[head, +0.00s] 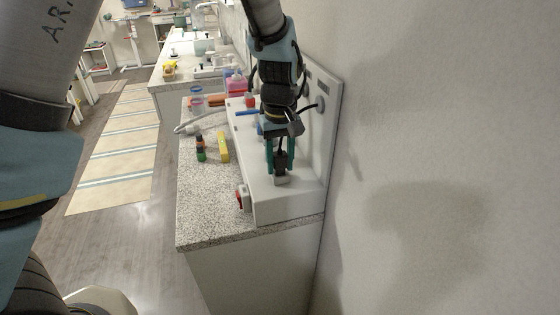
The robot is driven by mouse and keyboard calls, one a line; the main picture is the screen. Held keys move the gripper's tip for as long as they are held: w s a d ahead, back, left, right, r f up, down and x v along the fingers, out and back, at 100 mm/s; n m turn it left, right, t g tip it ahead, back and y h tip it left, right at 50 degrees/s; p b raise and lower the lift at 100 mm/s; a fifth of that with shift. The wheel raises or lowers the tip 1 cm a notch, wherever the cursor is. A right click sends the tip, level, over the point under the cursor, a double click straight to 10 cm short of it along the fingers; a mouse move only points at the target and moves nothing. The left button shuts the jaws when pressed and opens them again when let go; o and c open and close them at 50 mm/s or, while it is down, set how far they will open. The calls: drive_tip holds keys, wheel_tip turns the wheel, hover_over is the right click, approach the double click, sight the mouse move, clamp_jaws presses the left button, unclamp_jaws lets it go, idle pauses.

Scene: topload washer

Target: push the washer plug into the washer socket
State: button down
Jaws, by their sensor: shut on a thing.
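My gripper (281,171) points down with its two teal fingers shut on the dark washer plug (280,158). A dark cable rises from the plug between the fingers. A small light grey block (281,181), which looks like the washer socket, is right below the plug on the pale ledge. The plug's lower end is at or very near the top of this block. From this view I cannot tell whether its prongs are in. The fingers hide part of the plug's sides.
The pale panel (327,91) stands close to the right of my gripper, against the wall. A red knob (242,198) is on the unit's front. A green bottle (201,154), a yellow item (223,147) and a grey hose (191,126) are left. The near-left speckled counter (205,208) is clear.

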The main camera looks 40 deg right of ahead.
drive_tip(key=shift+f, duration=0.3)
drive_tip(key=shift+r, duration=0.15)
drive_tip(key=shift+r+p, duration=0.4)
drive_tip(key=shift+p, duration=0.05)
